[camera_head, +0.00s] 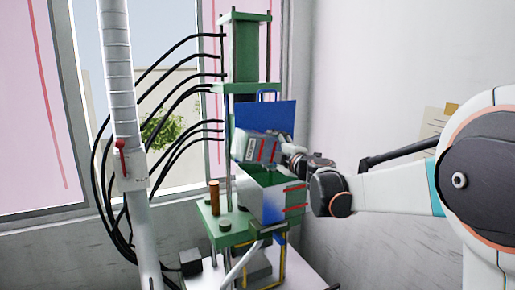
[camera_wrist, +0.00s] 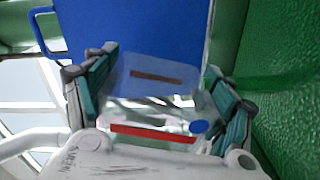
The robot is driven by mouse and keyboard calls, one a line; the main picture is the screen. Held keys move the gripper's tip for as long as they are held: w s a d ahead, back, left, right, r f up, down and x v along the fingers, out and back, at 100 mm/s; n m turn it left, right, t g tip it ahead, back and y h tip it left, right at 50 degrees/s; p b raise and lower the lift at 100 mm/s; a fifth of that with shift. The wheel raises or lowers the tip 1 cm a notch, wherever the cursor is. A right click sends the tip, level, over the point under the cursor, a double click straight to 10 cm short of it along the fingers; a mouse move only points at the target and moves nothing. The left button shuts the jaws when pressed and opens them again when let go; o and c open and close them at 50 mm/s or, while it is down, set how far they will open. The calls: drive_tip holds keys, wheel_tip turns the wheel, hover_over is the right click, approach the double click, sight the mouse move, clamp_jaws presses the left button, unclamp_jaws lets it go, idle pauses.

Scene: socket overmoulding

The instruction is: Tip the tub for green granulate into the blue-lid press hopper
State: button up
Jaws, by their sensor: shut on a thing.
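The tub (camera_head: 252,148) is a small translucent grey-blue container with red marks and a white label. It is tilted over on its side above the press hopper (camera_head: 262,200), apart from its rim as far as I can see. My gripper (camera_head: 291,153) is shut on the tub from the right. In the wrist view, the tub (camera_wrist: 150,88) sits between both fingers of my gripper (camera_wrist: 160,95). The hopper's blue lid (camera_head: 268,114) stands open behind the tub; it fills the top of the wrist view (camera_wrist: 140,25). Green shows inside the hopper; I cannot tell granulate from wall.
The green press column (camera_head: 243,55) rises behind the hopper, with black hoses (camera_head: 165,75) running left. A white vertical pipe with a red valve handle (camera_head: 121,145) stands at front left. A brown cylinder (camera_head: 214,196) stands on the press's green plate. A wall is at right.

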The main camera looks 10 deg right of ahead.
drive_tip(key=shift+s+a+n+b, duration=0.2)
drive_tip(key=shift+a+n, duration=0.1)
drive_tip(key=shift+n, duration=0.5)
drive_tip(key=shift+s+a+n+b, duration=0.1)
drive_tip(key=shift+a+n+b, duration=0.15)
drive_tip(key=shift+n, duration=0.55)
drive_tip(key=shift+w, duration=0.1)
drive_tip(key=shift+s+a+f+n+b, duration=0.2)
drive_tip(key=shift+a+n, duration=0.15)
drive_tip(key=shift+n, duration=0.45)
drive_tip(key=shift+s+a+f+n+b, duration=0.15)
drive_tip(key=shift+a+n, duration=0.2)
drive_tip(key=shift+n, duration=0.45)
drive_tip(key=shift+w+r, duration=0.1)
drive_tip(key=a+n, duration=0.1)
drive_tip(key=s+a+n, duration=0.1)
drive_tip(key=a, duration=0.1)
drive_tip(key=a+n+b, duration=0.1)
drive_tip(key=a, duration=0.1)
drive_tip(key=shift+s+f, duration=0.3)
drive_tip(key=shift+f, duration=0.05)
